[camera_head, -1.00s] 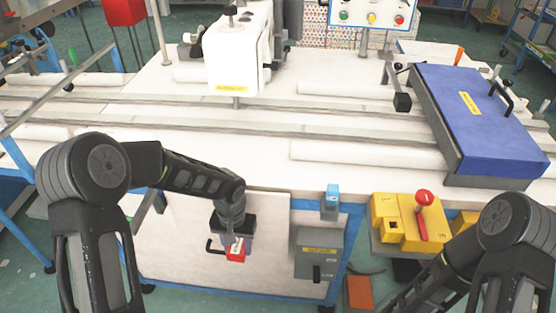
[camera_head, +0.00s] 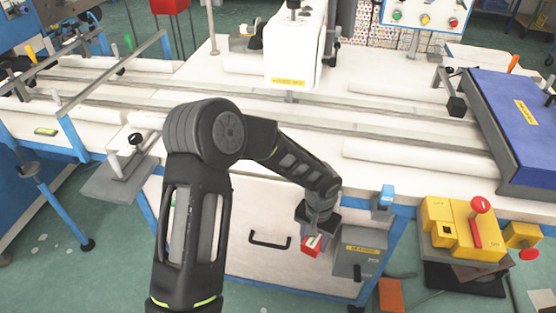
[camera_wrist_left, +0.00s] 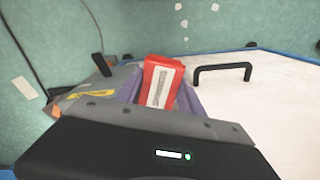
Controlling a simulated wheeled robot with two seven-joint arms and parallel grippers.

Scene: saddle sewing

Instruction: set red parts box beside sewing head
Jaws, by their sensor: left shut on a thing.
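The red parts box (camera_head: 309,247) is small, with a pale label on its face. My left gripper (camera_head: 316,234) is shut on it and holds it in front of the white front panel of the machine table, below the tabletop edge. In the left wrist view the red box (camera_wrist_left: 162,86) sits between the fingers, and its lower end is hidden by the gripper body. The white sewing head (camera_head: 293,55) with a yellow label stands over the table farther back, apart from the box. My right gripper is not in view.
The white tabletop (camera_head: 240,122) has long rails and rolls across it. A grey switch box (camera_head: 361,252) hangs on the front beside the held box. A black handle (camera_head: 270,242) is on the panel. A yellow control box (camera_head: 458,228) and blue case (camera_head: 520,120) stand at right.

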